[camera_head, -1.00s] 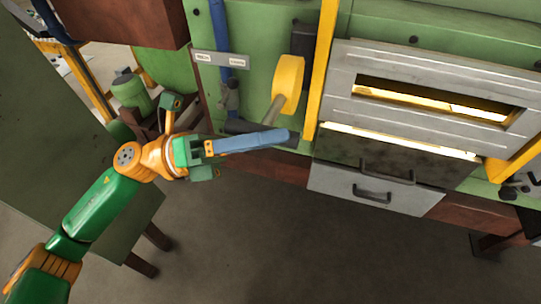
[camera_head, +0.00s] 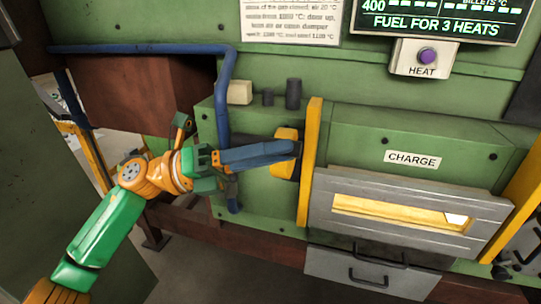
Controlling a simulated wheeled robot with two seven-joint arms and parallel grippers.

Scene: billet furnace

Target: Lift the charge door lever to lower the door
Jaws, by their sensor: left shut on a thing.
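The charge door (camera_head: 330,222) is a grey plate with a glowing slot, below the CHARGE sign (camera_head: 412,159). Its lower edge sits just above the lower grey panel, and no bright gap shows beneath it. The lever's blue bar (camera_head: 258,155) is about level, with a dark end in front of the yellow round hub (camera_head: 285,134), left of the door. My left gripper (camera_head: 215,160) is shut on the left end of this lever. The fingers partly hide the grip. My right gripper is not in view.
A blue pipe (camera_head: 222,110) runs down close behind my left gripper. Yellow posts (camera_head: 307,170) flank the door. A lower grey panel with a handle (camera_head: 370,270) is under it. The HEAT button (camera_head: 427,56) is at the upper right.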

